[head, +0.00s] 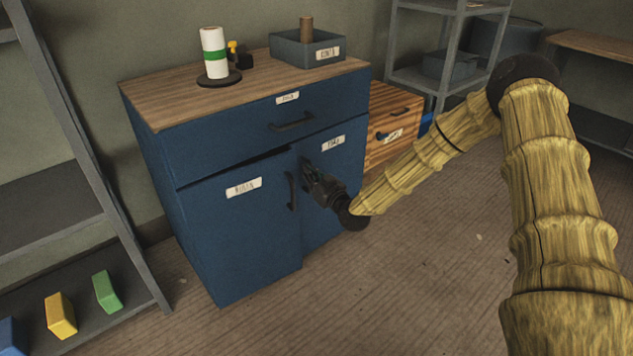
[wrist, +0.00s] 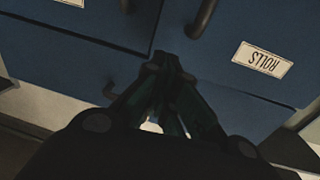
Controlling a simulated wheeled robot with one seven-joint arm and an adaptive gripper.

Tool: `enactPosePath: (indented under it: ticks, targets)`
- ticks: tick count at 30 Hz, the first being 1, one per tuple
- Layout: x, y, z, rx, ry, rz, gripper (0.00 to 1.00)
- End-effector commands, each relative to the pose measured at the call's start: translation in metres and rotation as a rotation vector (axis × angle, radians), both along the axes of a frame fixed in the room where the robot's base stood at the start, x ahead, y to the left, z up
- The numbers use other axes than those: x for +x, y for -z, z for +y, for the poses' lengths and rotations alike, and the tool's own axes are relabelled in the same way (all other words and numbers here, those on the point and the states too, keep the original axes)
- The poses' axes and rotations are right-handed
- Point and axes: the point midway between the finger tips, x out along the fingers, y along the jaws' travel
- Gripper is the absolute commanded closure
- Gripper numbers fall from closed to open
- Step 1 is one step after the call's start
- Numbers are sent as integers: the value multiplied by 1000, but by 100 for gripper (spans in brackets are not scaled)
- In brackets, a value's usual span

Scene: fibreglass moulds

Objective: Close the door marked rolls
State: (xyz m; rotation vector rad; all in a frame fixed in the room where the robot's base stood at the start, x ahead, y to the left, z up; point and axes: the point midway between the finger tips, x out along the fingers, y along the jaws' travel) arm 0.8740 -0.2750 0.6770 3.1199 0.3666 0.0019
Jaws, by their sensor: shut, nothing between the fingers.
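The blue cabinet's left door carries the label that reads ROLLS upside down in the wrist view. This rolls door (head: 235,235) stands slightly open, with a dark gap along its top edge and its right edge proud of the cabinet. Its dark handle (head: 291,190) is upright near that edge. The door also shows in the wrist view (wrist: 225,75), with its handle (wrist: 205,18). My gripper (head: 306,166) is shut and empty, by the door's upper free corner, right of the handle. In the wrist view its fingertips (wrist: 172,60) overlap that corner; I cannot tell whether they touch.
The right door (head: 340,185) looks shut, below a closed drawer (head: 250,125). A roll on a stand (head: 214,55) and a grey bin (head: 290,50) are on top. A grey shelf (head: 100,130) stands left. Floor before the cabinet is clear.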

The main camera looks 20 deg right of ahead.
Motion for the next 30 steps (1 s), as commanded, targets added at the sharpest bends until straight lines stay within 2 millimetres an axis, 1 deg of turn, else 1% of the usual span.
enactPosePath:
  ticks: [1,6,9,13,18,30]
  targets:
    - [9,1,3,0,-1,-1,100]
    - [35,1,9,1,0,0,100]
    - [48,1,12,1,0,1,100]
    - [60,1,15,1,0,1,100]
    - [68,1,16,1,0,2,100]
    - [70,0,15,0,2,1,100]
